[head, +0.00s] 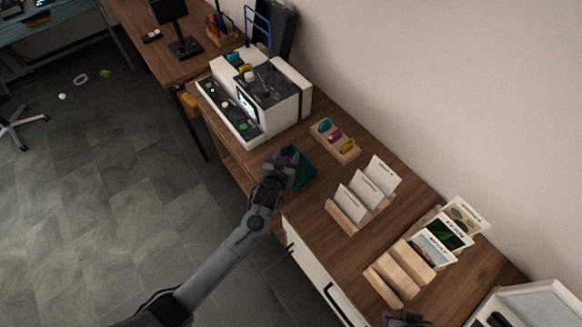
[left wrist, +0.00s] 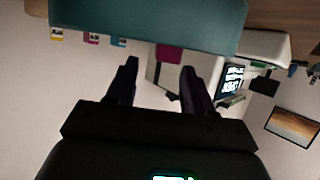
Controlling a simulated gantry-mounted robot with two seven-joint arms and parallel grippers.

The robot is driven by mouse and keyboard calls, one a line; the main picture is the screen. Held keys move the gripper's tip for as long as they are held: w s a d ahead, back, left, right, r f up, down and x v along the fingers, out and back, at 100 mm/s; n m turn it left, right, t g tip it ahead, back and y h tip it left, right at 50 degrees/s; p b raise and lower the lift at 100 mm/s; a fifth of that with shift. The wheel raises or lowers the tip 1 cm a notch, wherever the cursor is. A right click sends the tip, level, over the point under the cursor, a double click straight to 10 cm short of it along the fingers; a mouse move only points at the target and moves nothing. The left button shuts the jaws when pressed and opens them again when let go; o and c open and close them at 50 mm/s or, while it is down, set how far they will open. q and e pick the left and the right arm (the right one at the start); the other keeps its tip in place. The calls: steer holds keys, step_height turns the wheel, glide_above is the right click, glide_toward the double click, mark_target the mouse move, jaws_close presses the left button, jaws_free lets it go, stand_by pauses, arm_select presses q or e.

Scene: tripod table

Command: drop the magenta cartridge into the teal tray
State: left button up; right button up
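The teal tray (head: 300,170) sits near the table's front edge, and its wall (left wrist: 150,15) fills the top of the upside-down left wrist view. My left gripper (head: 283,160) is at the tray; its fingers (left wrist: 159,68) are apart in the left wrist view. A magenta cartridge (left wrist: 169,54) shows between the fingertips, past the tray's rim, with a gap to one finger; its other end is hidden by the tray wall. Another magenta cartridge (head: 336,135) stands in a wooden rack between cyan and yellow ones. My right gripper (head: 405,318) is barely in view at the bottom edge.
The printer (head: 262,95) stands open behind the tray, with cyan and yellow pieces at its far end. The wooden rack (head: 347,154) is right of the tray. A card holder (head: 345,217) and a picture stand (head: 390,290) are farther along the table.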

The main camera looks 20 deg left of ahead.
arm_select(q)
steer(key=shift+s+r, duration=0.2)
steer(key=shift+s, duration=0.35)
steer(key=p+v, duration=0.2)
steer(key=v, duration=0.7)
steer(key=shift+s, duration=0.35)
steer(key=shift+r, duration=0.1)
